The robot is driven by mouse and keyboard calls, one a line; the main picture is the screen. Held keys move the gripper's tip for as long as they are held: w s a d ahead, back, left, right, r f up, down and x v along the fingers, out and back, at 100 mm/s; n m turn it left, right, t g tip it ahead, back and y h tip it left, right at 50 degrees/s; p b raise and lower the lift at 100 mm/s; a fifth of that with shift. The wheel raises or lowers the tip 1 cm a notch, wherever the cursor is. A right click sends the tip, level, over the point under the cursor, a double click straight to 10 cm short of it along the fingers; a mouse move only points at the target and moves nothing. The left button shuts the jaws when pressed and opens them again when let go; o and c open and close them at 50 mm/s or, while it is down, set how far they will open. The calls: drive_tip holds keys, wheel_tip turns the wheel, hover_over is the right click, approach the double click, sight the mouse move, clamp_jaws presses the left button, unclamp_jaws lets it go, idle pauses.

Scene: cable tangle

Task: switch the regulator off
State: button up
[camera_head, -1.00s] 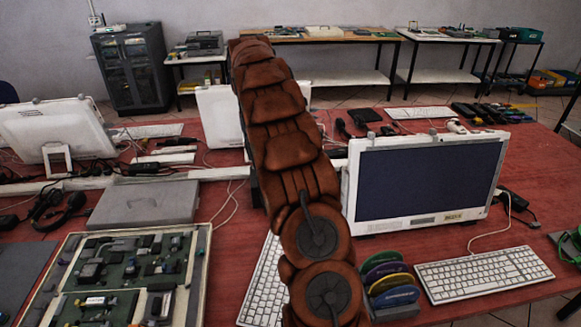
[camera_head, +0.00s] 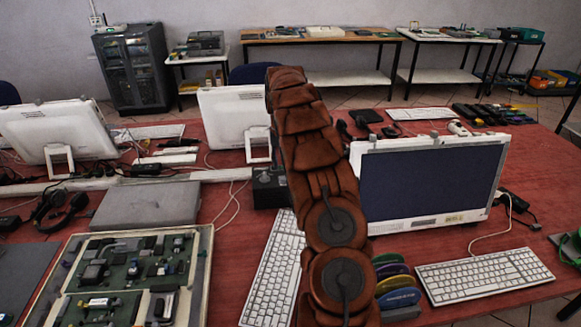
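My brown arm rises from the bottom middle of the head view to the back of the red table. My gripper at its end cannot be made out. A dark box (camera_head: 270,188) stands on the table just left of the arm, partly hidden by it. It may be the regulator, but its switch is too small to tell and I cannot be sure.
The red table (camera_head: 235,240) holds a monitor (camera_head: 432,180) right of the arm, a white keyboard (camera_head: 272,270) close to its left, and colored discs (camera_head: 397,285) at its right. A circuit board case (camera_head: 140,275) and a grey closed case (camera_head: 148,205) lie left.

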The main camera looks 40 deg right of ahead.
sight(282, 177)
drive_tip(key=shift+f+p, duration=0.5)
drive_tip(key=shift+f, duration=1.85)
clamp_jaws()
